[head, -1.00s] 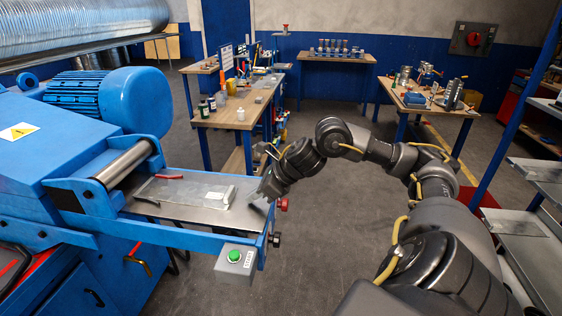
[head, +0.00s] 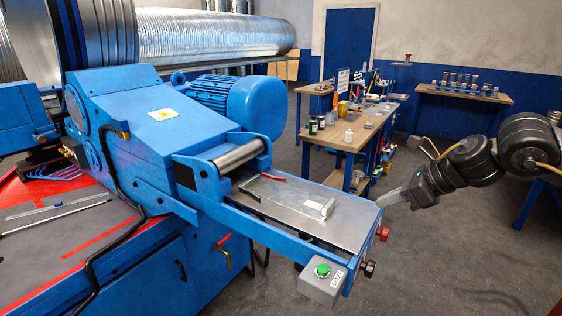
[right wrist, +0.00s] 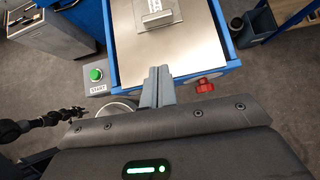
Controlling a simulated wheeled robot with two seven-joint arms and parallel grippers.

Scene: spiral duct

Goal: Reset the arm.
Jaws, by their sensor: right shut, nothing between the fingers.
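My right arm comes in from the right in the head view. Its gripper (head: 394,196) is shut and empty, just off the right end of the blue machine's metal feed table (head: 283,212). In the right wrist view the shut fingers (right wrist: 158,84) point at the near edge of that table. A flat metal sheet with a small light block (head: 316,207) lies on the table, and the block also shows in the right wrist view (right wrist: 158,14). My left gripper is not in the head view.
A grey box with a green start button (head: 322,270) hangs at the table's front corner. A red knob (head: 383,233) sticks out from the table's end. The blue machine (head: 150,125) fills the left. Workbenches (head: 345,135) stand behind; open floor lies at lower right.

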